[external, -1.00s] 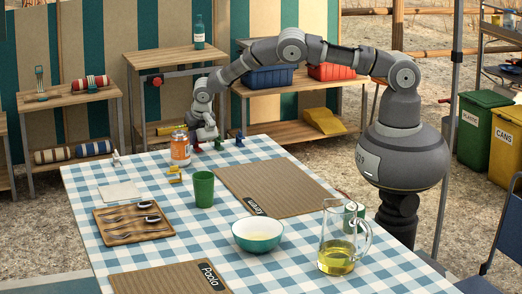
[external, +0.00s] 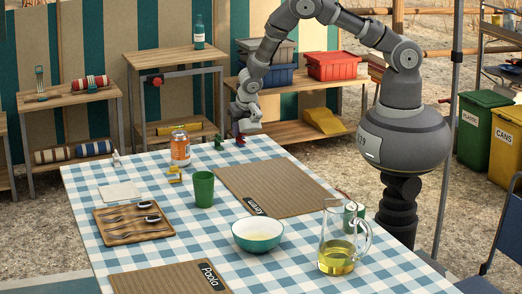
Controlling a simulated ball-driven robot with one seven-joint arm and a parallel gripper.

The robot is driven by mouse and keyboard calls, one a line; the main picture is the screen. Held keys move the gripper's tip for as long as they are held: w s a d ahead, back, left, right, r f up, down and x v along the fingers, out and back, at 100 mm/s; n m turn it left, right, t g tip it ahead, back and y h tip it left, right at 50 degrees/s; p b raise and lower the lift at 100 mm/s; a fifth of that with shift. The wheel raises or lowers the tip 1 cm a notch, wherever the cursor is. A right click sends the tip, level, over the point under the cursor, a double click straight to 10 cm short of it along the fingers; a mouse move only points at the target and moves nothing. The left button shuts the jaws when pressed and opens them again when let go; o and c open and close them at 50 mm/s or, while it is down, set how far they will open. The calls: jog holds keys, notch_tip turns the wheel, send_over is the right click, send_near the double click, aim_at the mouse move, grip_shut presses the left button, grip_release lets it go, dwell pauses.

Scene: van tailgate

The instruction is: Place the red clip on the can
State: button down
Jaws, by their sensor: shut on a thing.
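A green clip (external: 219,144) stands between can and gripper. A brown placemat (external: 275,187), bowl (external: 258,235) and jug (external: 338,255) occupy the right side.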

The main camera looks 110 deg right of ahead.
jog(key=shift+s+a, duration=0.15)
jog(key=shift+s, duration=0.1)
jog(key=w+a+r+n+t+y+p, duration=0.1)
jog(key=w+a+r+n, duration=0.25)
jog(key=r, duration=0.25)
jog(key=w+a+r+n+t+p, duration=0.1)
jog(key=w+a+r+n+t, duration=0.1)
jog(key=w+r+n, duration=0.3)
jog(key=b, duration=0.3)
send_over(178, 132)
jog(key=s+a, duration=0.1)
jog(key=shift+s+f, duration=0.15)
jog(key=shift+f, duration=0.3)
jog(key=shift+w+d+b, duration=0.3)
jog(key=shift+w, duration=0.4)
jog(key=shift+f+b, duration=0.85)
jog(key=shift+f, duration=0.8)
jog(key=shift+f, duration=0.2)
jog(key=c, duration=1)
grip_release()
